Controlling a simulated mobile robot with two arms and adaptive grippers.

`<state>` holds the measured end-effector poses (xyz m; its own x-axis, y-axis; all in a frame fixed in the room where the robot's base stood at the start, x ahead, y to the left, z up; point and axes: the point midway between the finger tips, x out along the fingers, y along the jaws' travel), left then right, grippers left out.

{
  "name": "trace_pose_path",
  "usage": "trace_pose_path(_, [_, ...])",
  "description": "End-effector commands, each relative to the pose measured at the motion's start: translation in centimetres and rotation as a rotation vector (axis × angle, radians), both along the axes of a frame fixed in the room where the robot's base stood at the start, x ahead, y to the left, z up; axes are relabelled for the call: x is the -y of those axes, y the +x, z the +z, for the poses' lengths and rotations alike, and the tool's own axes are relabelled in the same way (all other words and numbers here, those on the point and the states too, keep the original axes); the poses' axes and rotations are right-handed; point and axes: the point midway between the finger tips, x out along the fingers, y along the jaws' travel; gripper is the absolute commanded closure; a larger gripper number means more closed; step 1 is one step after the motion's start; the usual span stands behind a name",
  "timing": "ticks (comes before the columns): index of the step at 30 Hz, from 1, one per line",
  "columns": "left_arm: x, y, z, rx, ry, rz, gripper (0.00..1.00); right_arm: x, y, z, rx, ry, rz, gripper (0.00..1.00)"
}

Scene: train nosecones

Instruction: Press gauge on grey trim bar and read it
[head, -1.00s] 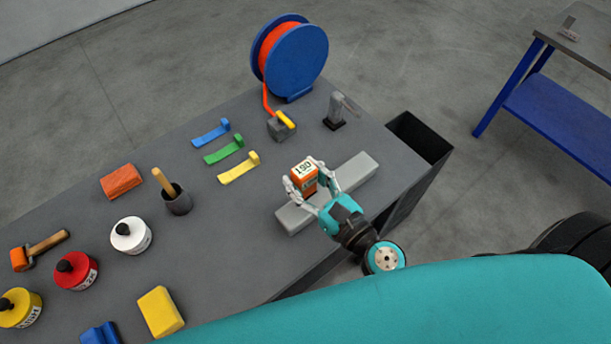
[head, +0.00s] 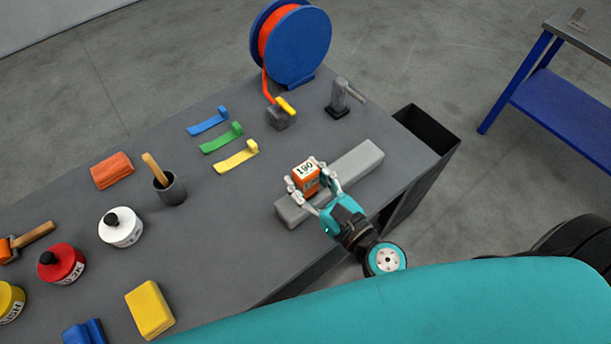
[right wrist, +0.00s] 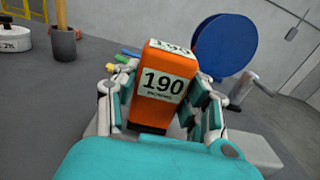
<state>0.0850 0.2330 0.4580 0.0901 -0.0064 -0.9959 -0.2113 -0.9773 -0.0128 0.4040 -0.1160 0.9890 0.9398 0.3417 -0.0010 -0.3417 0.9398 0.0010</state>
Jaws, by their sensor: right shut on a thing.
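The orange gauge (head: 307,181) is held in my right gripper (head: 308,186) over the grey trim bar (head: 358,168) on the table. In the right wrist view the gauge (right wrist: 160,88) stands upright between the two fingers of the right gripper (right wrist: 163,100). The trim bar (right wrist: 255,150) also shows at the lower right of the right wrist view. My left gripper is not in view.
Blue, green and yellow hooked pieces (head: 237,157) lie left of the bar. Behind stand a grey block with a yellow piece (head: 281,118), a reel (head: 297,47) and a grey stand (head: 340,98). A black bin (head: 430,128) adjoins the table's right end. Several pots stand left.

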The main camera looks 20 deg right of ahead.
Motion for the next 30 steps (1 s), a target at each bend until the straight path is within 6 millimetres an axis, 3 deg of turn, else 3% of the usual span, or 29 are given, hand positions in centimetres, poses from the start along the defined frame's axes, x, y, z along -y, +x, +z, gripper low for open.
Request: trace_pose_path(30, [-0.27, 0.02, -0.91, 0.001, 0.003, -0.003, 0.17, -0.01, 0.02, -0.88, 0.001, 0.0, 0.0, 0.95])
